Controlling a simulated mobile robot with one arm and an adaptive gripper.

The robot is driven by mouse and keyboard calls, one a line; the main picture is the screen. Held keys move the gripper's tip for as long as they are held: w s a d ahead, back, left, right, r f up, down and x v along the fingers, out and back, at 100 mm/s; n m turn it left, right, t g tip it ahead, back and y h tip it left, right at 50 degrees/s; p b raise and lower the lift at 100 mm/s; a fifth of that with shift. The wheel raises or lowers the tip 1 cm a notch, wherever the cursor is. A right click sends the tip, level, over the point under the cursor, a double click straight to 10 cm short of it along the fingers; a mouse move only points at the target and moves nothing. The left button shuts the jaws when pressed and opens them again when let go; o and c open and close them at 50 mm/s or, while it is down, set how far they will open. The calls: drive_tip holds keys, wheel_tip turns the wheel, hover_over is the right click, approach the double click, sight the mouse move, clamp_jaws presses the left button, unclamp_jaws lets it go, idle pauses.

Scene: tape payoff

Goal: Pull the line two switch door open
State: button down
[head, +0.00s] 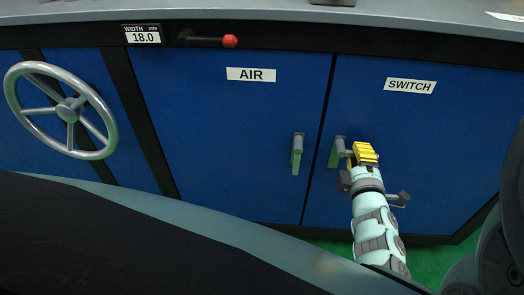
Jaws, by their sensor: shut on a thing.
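The switch door (425,150) is a blue cabinet door at the right, with a white label reading SWITCH (410,85). It looks closed, roughly flush with the front beside it. Its grey-green handle (334,155) is near the door's left edge. My gripper (350,153), with yellow and grey parts, is at this handle and shut on it. The fingertips are small and partly hidden behind the gripper's own body. No line number shows on the label.
The air door (228,130) is left of the switch door, with its own handle (297,153). A metal handwheel (62,110) is at the far left. A red-knobbed lever (229,41) and a width display (142,35) sit above. Green floor (440,262) shows below.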

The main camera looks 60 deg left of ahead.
idle(0.4)
drive_tip(key=s+d+n+g+y+p, duration=0.1)
drive_tip(key=s+d+n+g+y, duration=0.1)
drive_tip(key=d, duration=0.7)
drive_tip(key=s+d+n+g+y+p, duration=0.1)
drive_tip(key=s+d+g, duration=0.4)
drive_tip(key=d, duration=0.5)
drive_tip(key=shift+s+d+n+y+p, duration=0.15)
drive_tip(key=shift+s+n+y+p, duration=0.4)
drive_tip(key=shift+n, duration=0.55)
drive_tip(key=shift+w, duration=0.1)
drive_tip(key=c, duration=0.9)
unclamp_jaws()
drive_tip(key=shift+c, duration=0.2)
